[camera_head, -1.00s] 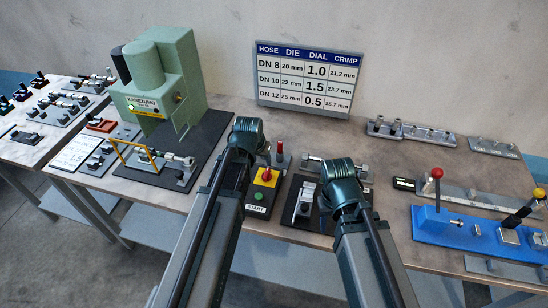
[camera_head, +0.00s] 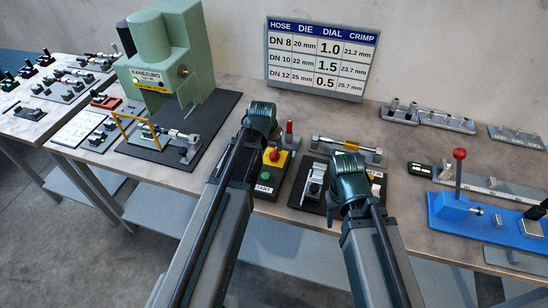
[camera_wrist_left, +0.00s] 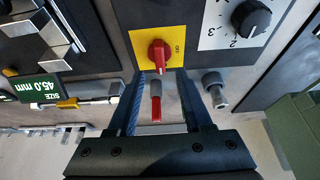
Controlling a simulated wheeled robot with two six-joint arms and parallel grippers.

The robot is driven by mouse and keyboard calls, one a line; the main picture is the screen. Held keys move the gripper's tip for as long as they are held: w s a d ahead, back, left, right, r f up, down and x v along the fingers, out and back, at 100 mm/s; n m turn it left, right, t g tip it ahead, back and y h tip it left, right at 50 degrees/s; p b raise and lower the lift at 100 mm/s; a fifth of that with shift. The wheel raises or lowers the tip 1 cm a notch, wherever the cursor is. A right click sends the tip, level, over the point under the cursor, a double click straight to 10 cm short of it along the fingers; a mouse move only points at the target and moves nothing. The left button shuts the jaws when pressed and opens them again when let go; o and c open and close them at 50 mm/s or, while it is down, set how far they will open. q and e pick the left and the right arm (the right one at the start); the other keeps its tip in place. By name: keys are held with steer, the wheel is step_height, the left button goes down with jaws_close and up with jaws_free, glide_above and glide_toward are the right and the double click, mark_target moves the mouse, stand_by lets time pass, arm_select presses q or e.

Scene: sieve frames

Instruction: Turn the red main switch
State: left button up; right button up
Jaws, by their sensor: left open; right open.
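The red main switch (camera_head: 275,155) is a red knob on a yellow plate (camera_head: 283,165), above a green START button (camera_head: 266,176). In the left wrist view the red switch (camera_wrist_left: 158,52) sits upright on its yellow plate (camera_wrist_left: 177,38). My left gripper (camera_wrist_left: 161,80) is open, with its two fingers spread just short of the plate, one on each side of the switch's line. Between the fingers shows a grey peg with a red end (camera_wrist_left: 156,105). In the head view its fingertips are hidden behind the arm. My right gripper (camera_head: 349,185) hangs over the dark fixture; its fingertips are hidden.
A black dial (camera_wrist_left: 251,18) is beside the switch in the wrist view. A green press (camera_head: 175,60) stands left, a settings sign (camera_head: 321,58) behind. A red-knobbed lever (camera_head: 459,155) rises from a blue base (camera_head: 470,215) at right.

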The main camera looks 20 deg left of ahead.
mark_target(274, 152)
arm_select(q)
steer(key=b+x, duration=0.4)
steer(key=x, duration=0.1)
steer(key=shift+f, duration=0.15)
jaws_close()
